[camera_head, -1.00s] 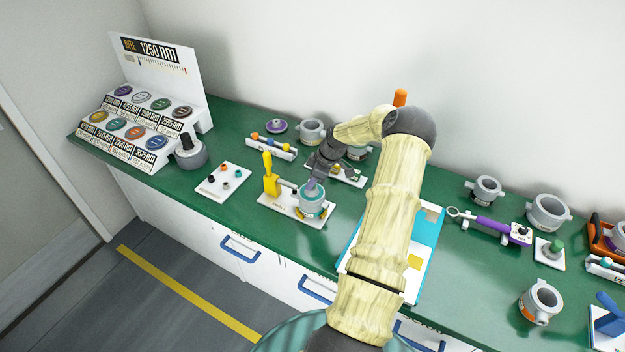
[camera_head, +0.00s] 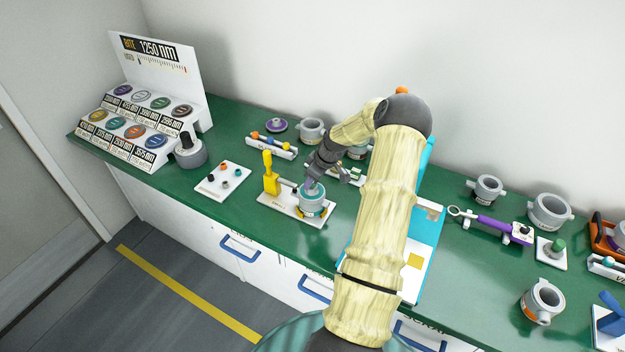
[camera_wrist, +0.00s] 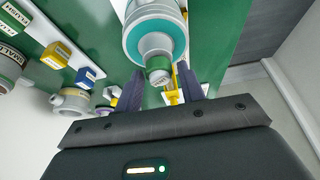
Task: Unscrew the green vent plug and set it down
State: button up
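A grey cylinder with a teal ring (camera_head: 313,198) stands on a white base plate (camera_head: 288,208) near the front of the green bench. In the wrist view, the green plug (camera_wrist: 158,69) with a pale end face sticks out from the middle of the teal-ringed cylinder (camera_wrist: 155,35). My gripper (camera_wrist: 159,88) has its two purple fingers on either side of the plug, with gaps showing beside it, so it looks open. In the head view my gripper (camera_head: 311,184) is right at the top of the cylinder and hides the plug.
A yellow handle (camera_head: 270,175) stands upright on the same plate, close left of my gripper. A white tray (camera_head: 211,192) with several small caps lies further left. A white and blue panel (camera_head: 425,245) lies to the right. Grey cylinders stand along the back and right.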

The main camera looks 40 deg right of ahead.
jog(key=shift+m, duration=0.3)
jog(key=shift+m+h, duration=0.3)
jog(key=shift+m, duration=0.4)
jog(key=shift+m+h+b, duration=0.4)
jog(key=shift+m+b, duration=0.2)
jog(key=shift+m, duration=0.3)
jog(key=shift+a+f+m+b, duration=0.1)
jog(key=shift+m+b, duration=0.3)
jog(key=shift+m, duration=0.1)
jog(key=shift+m+h, duration=0.3)
jog(key=shift+m, duration=0.1)
jog(key=shift+m+h+b, duration=0.3)
jog(key=shift+m, duration=0.5)
